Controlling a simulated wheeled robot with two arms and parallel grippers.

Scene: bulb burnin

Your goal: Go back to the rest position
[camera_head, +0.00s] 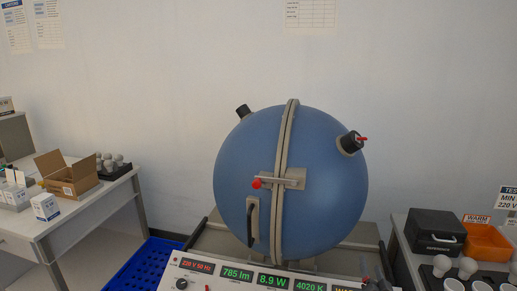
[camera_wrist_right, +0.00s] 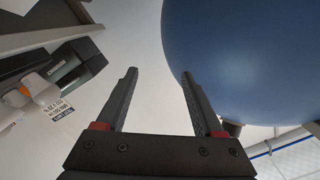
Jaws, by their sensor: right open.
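My right gripper (camera_wrist_right: 160,74) shows in the right wrist view with its two dark fingers apart and nothing between them. In the head view only a small dark part of it (camera_head: 377,283) shows at the bottom edge, in front of the display panel. The large blue sphere (camera_head: 330,205) stands closed in the middle of the head view, with a red-tipped latch (camera_head: 258,183) across its seam. The sphere (camera_wrist_right: 250,60) also fills the upper right of the wrist view, apart from the fingers as far as I can tell. My left gripper is not in view.
The display panel (camera_head: 218,273) shows lit readings below the sphere. A right bench holds a black case (camera_head: 434,230), an orange bin (camera_head: 487,242) and several bulbs. A left table (camera_head: 88,205) holds a cardboard box (camera_head: 70,174) and bulbs. A blue crate (camera_head: 147,265) sits on the floor.

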